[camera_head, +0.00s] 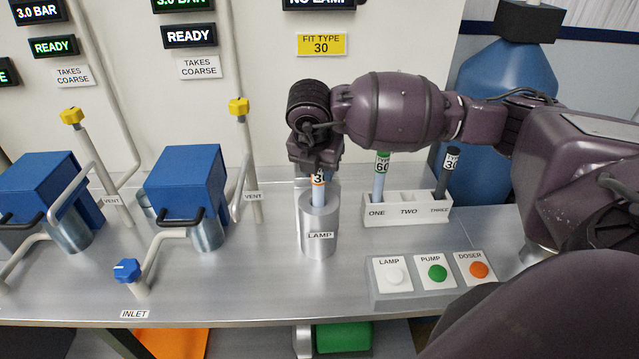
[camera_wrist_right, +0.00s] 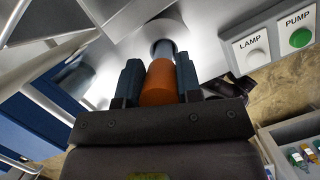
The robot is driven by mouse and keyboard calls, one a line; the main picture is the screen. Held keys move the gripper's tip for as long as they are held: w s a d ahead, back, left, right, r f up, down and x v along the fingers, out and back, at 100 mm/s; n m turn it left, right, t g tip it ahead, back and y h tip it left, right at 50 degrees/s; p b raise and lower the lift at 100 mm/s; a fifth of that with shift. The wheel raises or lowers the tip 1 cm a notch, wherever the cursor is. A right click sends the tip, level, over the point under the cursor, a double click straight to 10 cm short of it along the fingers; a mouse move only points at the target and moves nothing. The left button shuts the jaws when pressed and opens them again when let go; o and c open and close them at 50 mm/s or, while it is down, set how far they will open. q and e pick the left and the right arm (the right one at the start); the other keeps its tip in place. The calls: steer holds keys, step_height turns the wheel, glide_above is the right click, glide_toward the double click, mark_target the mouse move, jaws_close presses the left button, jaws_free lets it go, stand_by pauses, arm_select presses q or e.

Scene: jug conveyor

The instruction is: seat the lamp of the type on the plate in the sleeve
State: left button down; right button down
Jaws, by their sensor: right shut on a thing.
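The yellow plate (camera_head: 321,44) reads FIT TYPE 30. My right gripper (camera_head: 317,170) is shut on a lamp (camera_head: 318,187) with an orange cap and a label that partly shows a 3. The lamp is upright, and its lower end is at the mouth of the metal sleeve (camera_head: 319,234) marked LAMP. In the wrist view, the orange cap (camera_wrist_right: 159,84) is between the fingers and the pale tube below it reaches the sleeve opening (camera_wrist_right: 160,40). How deep it sits is hidden. My left gripper is not in view.
A rack (camera_head: 408,210) holds a green-capped type 60 lamp (camera_head: 381,172) at ONE and a dark type 30 lamp (camera_head: 446,172) at THREE; TWO looks empty. A button box (camera_head: 432,293) stands in front. Blue-topped housings (camera_head: 183,180) and pipes stand left. The cut-off display reads NO LAMP.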

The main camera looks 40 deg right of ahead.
mark_target(319, 185)
step_height(319, 185, down, 4)
steer(key=shift+f, duration=0.1)
stand_by(0.4)
steer(key=shift+f, duration=0.15)
steer(key=c, duration=0.8)
jaws_free()
